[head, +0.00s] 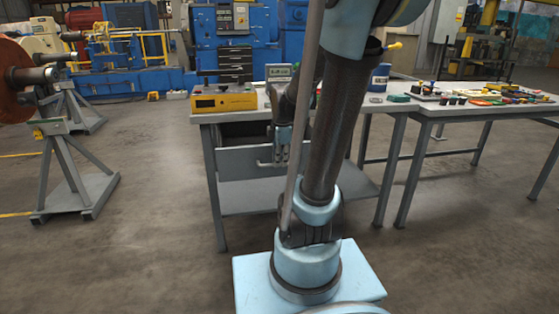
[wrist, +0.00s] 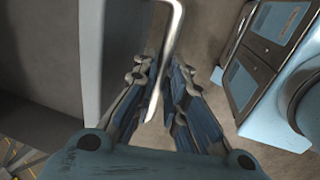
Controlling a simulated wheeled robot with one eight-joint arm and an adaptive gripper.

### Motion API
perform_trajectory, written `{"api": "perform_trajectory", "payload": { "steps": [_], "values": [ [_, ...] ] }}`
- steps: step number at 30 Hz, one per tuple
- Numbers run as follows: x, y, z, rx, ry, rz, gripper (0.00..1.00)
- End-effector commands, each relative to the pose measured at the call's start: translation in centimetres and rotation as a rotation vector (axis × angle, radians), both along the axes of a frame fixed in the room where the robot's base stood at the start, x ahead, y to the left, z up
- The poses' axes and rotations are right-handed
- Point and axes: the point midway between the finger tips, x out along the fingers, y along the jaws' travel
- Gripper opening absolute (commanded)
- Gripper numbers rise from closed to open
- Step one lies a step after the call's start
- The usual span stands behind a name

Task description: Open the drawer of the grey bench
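The grey bench (head: 209,160) stands ahead, its top at about the middle of the head view. Its grey drawer front (head: 240,160) faces me, with a dark opening above it. The drawer seems to stand out partly, but how far is hard to tell. A pale bar handle (head: 264,164) is on the drawer front. My gripper (head: 281,158) reaches down at this handle. In the wrist view the handle (wrist: 175,35) runs between the two fingers of my gripper (wrist: 162,75), which look closed around it. My own arm hides the drawer's right part.
A yellow instrument box (head: 223,103) and small boxes stand on the bench top. A second table (head: 480,112) with tools is at the right. Grey rotor stands (head: 75,180) are at the left. The floor before the bench's left side is clear.

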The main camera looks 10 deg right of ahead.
Motion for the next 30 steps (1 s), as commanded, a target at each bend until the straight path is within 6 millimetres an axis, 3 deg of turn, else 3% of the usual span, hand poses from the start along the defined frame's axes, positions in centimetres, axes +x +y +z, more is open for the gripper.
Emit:
{"api": "perform_trajectory", "payload": {
  "steps": [14, 30],
  "values": [
    [0.0, 0.0, 0.4, 0.000, 0.000, 0.000, 0.20],
    [-1.2, 0.0, 6.4, 0.000, 0.000, 0.000, 0.20]
  ]
}}
